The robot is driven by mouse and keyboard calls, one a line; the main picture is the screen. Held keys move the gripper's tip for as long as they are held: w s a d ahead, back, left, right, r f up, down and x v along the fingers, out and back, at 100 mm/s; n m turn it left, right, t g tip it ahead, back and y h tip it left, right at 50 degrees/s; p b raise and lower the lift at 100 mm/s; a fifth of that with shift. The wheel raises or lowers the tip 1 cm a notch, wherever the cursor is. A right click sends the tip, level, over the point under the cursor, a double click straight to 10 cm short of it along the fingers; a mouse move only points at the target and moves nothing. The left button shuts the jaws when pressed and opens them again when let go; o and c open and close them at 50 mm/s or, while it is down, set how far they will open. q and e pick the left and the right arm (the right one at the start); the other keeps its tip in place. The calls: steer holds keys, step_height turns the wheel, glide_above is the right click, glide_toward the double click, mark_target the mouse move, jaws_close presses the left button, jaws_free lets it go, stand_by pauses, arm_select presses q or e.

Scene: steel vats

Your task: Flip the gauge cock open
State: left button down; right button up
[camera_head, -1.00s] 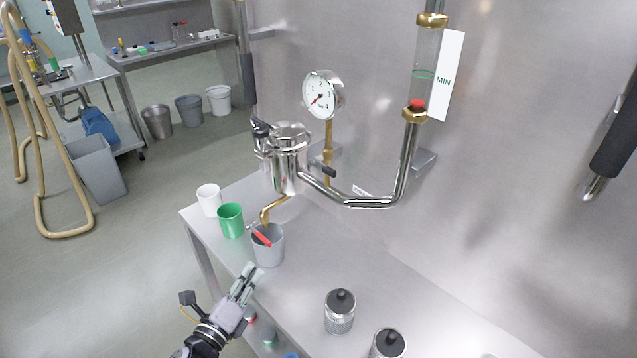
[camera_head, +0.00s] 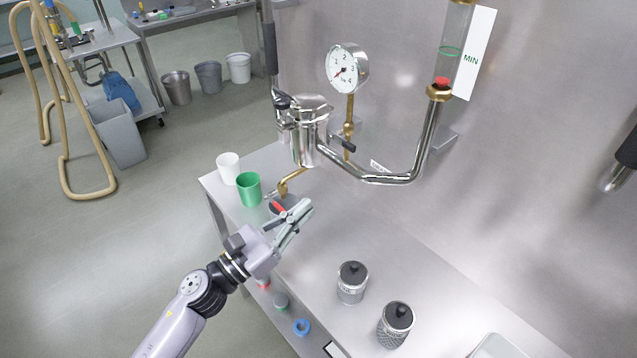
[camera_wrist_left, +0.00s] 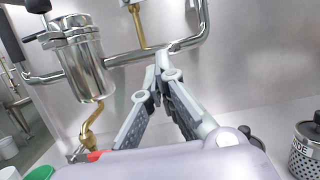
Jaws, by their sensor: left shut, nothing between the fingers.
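The round white pressure gauge (camera_head: 347,68) sits on a brass stem against the steel wall. Below it, the gauge cock's black lever (camera_head: 343,143) sticks out sideways, just right of the steel strainer pot (camera_head: 311,135). The gauge's red needle points to the lower left. My left gripper (camera_head: 305,210) is shut and empty, below and left of the cock, in front of the shelf. In the left wrist view its fingertips (camera_wrist_left: 164,66) meet below the brass stem (camera_wrist_left: 138,25); the gauge face is out of that view. My right gripper is not in view.
A bent steel pipe (camera_head: 385,178) runs from the pot to the sight glass. A red-handled tap (camera_head: 278,207) is close behind my gripper. White (camera_head: 229,168) and green (camera_head: 249,188) cups stand left; two lidded steel jars (camera_head: 352,283) (camera_head: 396,325) stand on the shelf.

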mark_target(341, 141)
arm_select(q)
steer(key=w+d+r+p, duration=0.6)
steer(key=p, duration=0.1)
steer(key=shift+w+d+r, duration=0.15)
steer(key=shift+d, duration=0.05)
steer(key=shift+w, duration=0.2)
stand_by(0.3)
